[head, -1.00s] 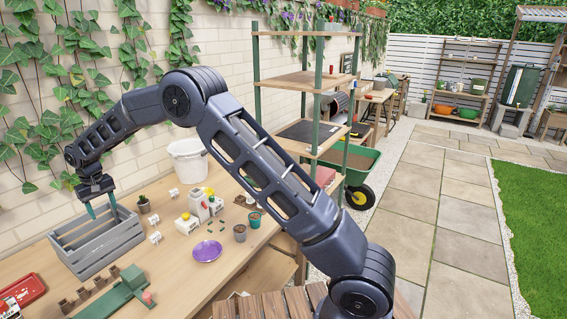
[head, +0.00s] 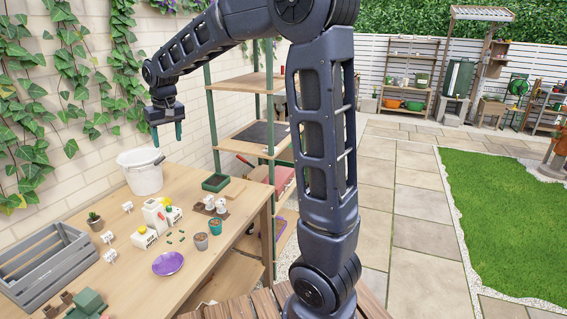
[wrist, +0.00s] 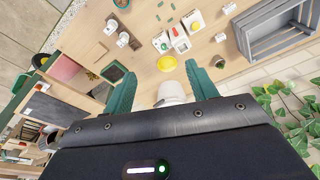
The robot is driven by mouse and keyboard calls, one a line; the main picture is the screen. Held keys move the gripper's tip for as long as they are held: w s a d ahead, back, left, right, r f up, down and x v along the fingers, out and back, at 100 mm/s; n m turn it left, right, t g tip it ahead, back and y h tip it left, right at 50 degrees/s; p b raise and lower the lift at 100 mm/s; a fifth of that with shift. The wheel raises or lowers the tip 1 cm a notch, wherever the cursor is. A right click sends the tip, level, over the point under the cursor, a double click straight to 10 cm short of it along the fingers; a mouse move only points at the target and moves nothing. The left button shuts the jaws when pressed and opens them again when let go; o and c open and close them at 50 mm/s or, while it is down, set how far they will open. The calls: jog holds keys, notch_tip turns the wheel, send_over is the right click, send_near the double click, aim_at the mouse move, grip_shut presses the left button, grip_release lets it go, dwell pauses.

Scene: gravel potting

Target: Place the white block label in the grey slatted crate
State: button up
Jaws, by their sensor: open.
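Several small white block labels stand on the wooden table. One (head: 127,207) is near the white bucket, and two more, the middle one (head: 107,237) and the near one (head: 110,256), are beside the crate. The wrist view also shows one block label (wrist: 220,37) left of the crate. The grey slatted crate (head: 45,268) is at the table's left; its visible inside looks empty, and it also shows at the upper right of the wrist view (wrist: 268,50). My gripper (head: 168,133) is open and empty, pointing down high above the bucket, away from labels and crate.
The white bucket (head: 142,175) stands at the back. A small cactus pot (head: 94,221) stands by the crate. A shelf rack (head: 250,84) rises at right.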

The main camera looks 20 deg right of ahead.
jog(key=s+d+r+m+t, duration=0.1)
jog(key=s+d+m, duration=0.1)
jog(key=s+d, duration=0.85)
jog(key=s+d+r+m+t, duration=0.1)
jog(key=s+d, duration=0.6)
jog(key=d, duration=0.6)
jog(key=s+d+f, duration=0.2)
jog(key=s+d, duration=0.1)
jog(key=s, duration=0.1)
jog(key=s+d+f+m+h, duration=0.1)
jog(key=s+d+f, duration=0.1)
jog(key=s, duration=0.3)
jog(key=shift+d+f+m, duration=0.3)
jog(key=shift+d+f, duration=0.05)
jog(key=shift+d, duration=0.15)
